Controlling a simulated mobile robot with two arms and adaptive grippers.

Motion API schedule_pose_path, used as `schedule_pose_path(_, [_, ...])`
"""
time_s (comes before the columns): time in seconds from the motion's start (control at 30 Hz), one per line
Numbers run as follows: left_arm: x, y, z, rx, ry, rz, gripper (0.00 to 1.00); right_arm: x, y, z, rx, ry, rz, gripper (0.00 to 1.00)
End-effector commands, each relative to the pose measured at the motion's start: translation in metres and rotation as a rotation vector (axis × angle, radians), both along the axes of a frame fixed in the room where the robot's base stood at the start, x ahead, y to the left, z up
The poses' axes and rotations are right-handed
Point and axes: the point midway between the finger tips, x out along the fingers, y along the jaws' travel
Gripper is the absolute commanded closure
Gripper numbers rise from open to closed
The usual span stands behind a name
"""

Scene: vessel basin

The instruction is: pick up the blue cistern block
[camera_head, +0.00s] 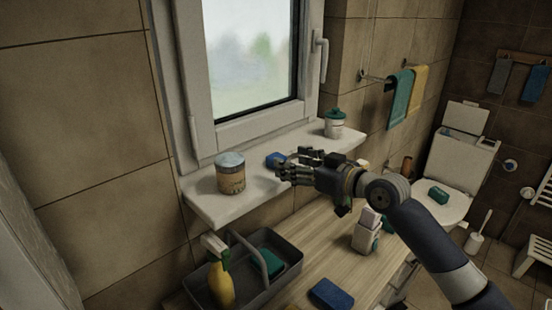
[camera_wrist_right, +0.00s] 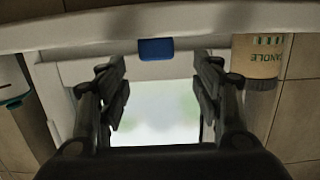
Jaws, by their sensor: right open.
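A small blue block (camera_head: 276,160), which fits the blue cistern block, lies on the white window sill (camera_head: 262,182) between a candle jar and a lidded white jar. In the right wrist view the blue block (camera_wrist_right: 156,49) sits ahead of the fingers, centred in the gap between them. My right gripper (camera_head: 284,171) is open and empty, just beside the block over the sill; it also shows in the wrist view (camera_wrist_right: 161,72). The fingers partly overlap the block's right side in the head view. My left gripper is not in view.
The candle jar (camera_head: 230,173) stands left of the block, the green-lidded jar (camera_head: 334,124) to the right. Below are a grey caddy (camera_head: 257,290) with a yellow bottle, white bottles (camera_head: 366,232) and another blue block (camera_head: 331,294) on the wooden counter. The window rises behind.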

Motion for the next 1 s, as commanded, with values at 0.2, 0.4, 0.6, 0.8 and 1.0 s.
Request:
schedule_pose_path(0.2, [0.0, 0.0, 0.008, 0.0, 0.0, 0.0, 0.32, 0.01, 0.009, -0.002, 0.001, 0.002, 0.0, 0.4])
schedule_pose_path(0.4, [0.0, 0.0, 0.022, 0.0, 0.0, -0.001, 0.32, 0.029, 0.023, -0.008, 0.001, 0.002, 0.0, 0.4])
schedule_pose_path(0.6, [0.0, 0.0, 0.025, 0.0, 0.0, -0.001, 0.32, 0.041, 0.036, -0.012, 0.001, 0.001, 0.0, 0.4])
schedule_pose_path(0.8, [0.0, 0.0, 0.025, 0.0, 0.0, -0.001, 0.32, 0.042, 0.037, -0.014, -0.002, 0.0, -0.001, 0.4])
schedule_pose_path(1.0, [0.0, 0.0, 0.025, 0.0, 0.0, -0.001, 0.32, 0.042, 0.037, -0.014, -0.002, 0.0, -0.001, 0.65])
